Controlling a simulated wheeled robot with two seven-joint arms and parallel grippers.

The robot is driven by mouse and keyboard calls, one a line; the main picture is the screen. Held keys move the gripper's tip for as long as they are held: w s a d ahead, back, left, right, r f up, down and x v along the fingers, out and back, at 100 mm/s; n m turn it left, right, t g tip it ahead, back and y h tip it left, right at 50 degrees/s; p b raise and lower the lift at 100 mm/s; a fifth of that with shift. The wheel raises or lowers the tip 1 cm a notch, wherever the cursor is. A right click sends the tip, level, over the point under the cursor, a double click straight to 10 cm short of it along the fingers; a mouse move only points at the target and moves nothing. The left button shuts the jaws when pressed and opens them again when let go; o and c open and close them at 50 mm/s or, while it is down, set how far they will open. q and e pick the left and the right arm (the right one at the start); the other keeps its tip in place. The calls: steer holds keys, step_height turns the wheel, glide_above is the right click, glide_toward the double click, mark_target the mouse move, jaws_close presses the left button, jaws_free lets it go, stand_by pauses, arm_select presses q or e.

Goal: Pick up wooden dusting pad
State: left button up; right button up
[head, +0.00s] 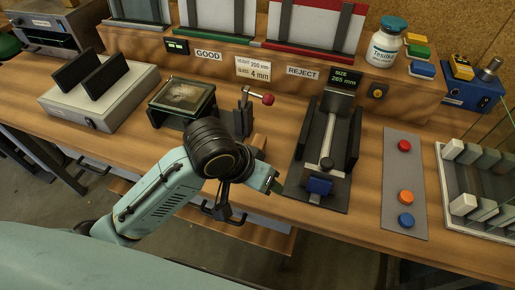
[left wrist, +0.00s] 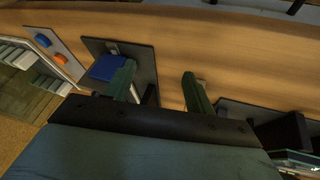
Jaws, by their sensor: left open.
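A small wooden-coloured block (head: 258,142) shows partly behind my left wrist in the head view. It may be the wooden dusting pad, but my arm hides much of it and I cannot be sure. My left gripper (head: 270,181) is over the front part of the bench, between this block and the black size gauge (head: 318,187). My right gripper is in neither view.
The gauge's blue block (head: 319,186) is close right of my left gripper. A lever with a red knob (head: 267,99) and a dark framed glass stand (head: 183,96) are behind my arm. A button panel (head: 404,180) and a slotted rack (head: 466,210) are at the right.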

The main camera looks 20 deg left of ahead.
arm_select(q)
steer(key=w+r+y, duration=0.2)
steer(key=w+r, duration=0.2)
steer(key=w, duration=0.1)
steer(key=n+g+y, duration=0.1)
steer(key=n+y, duration=0.1)
steer(key=n, duration=0.1)
glide_toward(258, 143)
steer(key=b+x, duration=0.1)
steer(key=x, duration=0.5)
steer(key=shift+f+b, duration=0.3)
steer(key=shift+f, duration=0.15)
steer(key=b+x, duration=0.1)
steer(key=x, duration=0.3)
steer(key=shift+a+f, duration=0.1)
steer(key=shift+w+f, duration=0.15)
steer(key=shift+f, duration=0.3)
steer(key=shift+c, duration=0.8)
steer(key=c, duration=0.9)
steer(key=shift+r, duration=0.2)
step_height(258, 143, up, 9)
steer(key=shift+f+p, duration=0.2)
steer(key=shift+p, duration=0.6)
steer(key=shift+r, duration=0.5)
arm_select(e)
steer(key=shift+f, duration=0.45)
